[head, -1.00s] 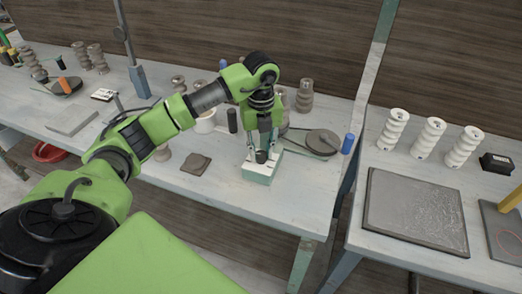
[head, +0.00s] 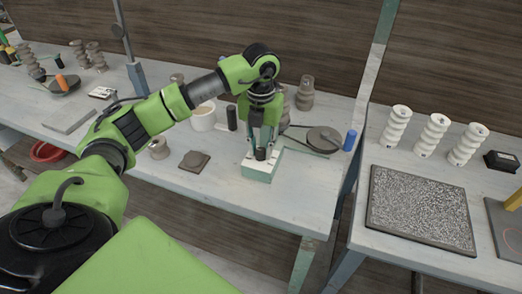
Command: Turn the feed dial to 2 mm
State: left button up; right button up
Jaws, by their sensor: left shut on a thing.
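The feed dial (head: 261,154) is a small dark knob on top of a green box with a pale top (head: 258,173), near the front edge of the left table. My left gripper (head: 262,146) points straight down over the box. Its fingers are shut on the dial, one on each side. The fingers hide part of the dial, and the scale marks are too small to read. My right gripper is not in view.
A dark square tile (head: 194,161) lies left of the box. A round grey disc (head: 323,138) and a blue cylinder (head: 349,140) stand behind right. A white cup (head: 203,118) is behind left. The right table holds white spiral pieces (head: 432,134) and a speckled slab (head: 422,209).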

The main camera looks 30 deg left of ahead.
aim_at(261, 150)
pick_arm(q)
jog(key=m+b, duration=0.2)
jog(key=m, duration=0.4)
jog(key=shift+f+m, duration=0.1)
jog(key=shift+m, duration=0.2)
jog(key=m+b, duration=0.1)
jog(key=m, duration=0.3)
jog(key=shift+b, duration=0.3)
jog(key=shift+m, duration=0.5)
jog(key=o, duration=1.1)
jog(key=shift+r, duration=0.25)
notch_tip(261, 150, up, 12)
jog(key=shift+f, duration=0.15)
